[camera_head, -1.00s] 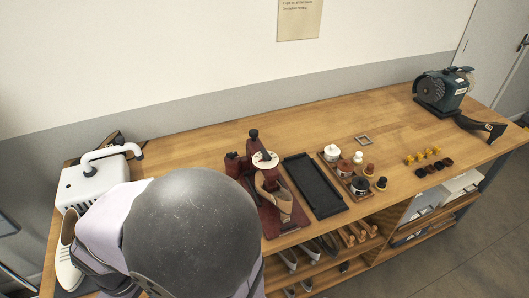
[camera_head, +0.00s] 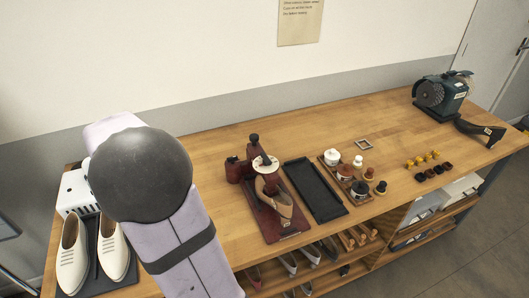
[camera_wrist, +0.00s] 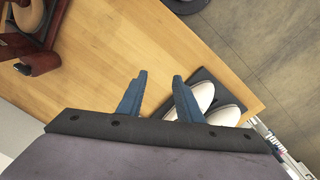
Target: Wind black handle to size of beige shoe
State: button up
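A dark red stretching stand (camera_head: 287,226) is on the bench in the head view, with a black handle (camera_head: 254,138) on top, a pale disc (camera_head: 267,163) below it and a wooden shoe form (camera_head: 278,203). Part of the stand shows at the upper left of the wrist view (camera_wrist: 42,62). Two beige shoes (camera_head: 72,258) rest side by side on a dark mat (camera_head: 92,283) at the left; they also show in the wrist view (camera_wrist: 203,95). My gripper (camera_wrist: 162,82) is open and empty, its blue fingers apart, short of the stand. It is hidden behind my arm in the head view.
A black tray (camera_head: 313,188) lies right of the stand, beside a wooden tray of jars (camera_head: 343,184). A grinder (camera_head: 440,94) is at the far right. A white machine (camera_head: 75,193) is partly hidden behind my arm. Clear wood lies behind the stand.

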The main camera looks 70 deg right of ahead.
jog(key=d+r+m, duration=0.2)
jog(key=d, duration=1)
jog(key=m+g+p, duration=0.1)
jog(key=m, duration=0.2)
send_near(266, 157)
jog(key=shift+h, duration=0.4)
jog(key=shift+s+d+f+p, duration=0.15)
jog(key=shift+f+p, duration=0.45)
jog(key=shift+f, duration=1.4)
jog(key=shift+s+f+p, duration=0.15)
jog(key=shift+f+p, duration=0.4)
jog(key=shift+f, duration=1.4)
grip_shut()
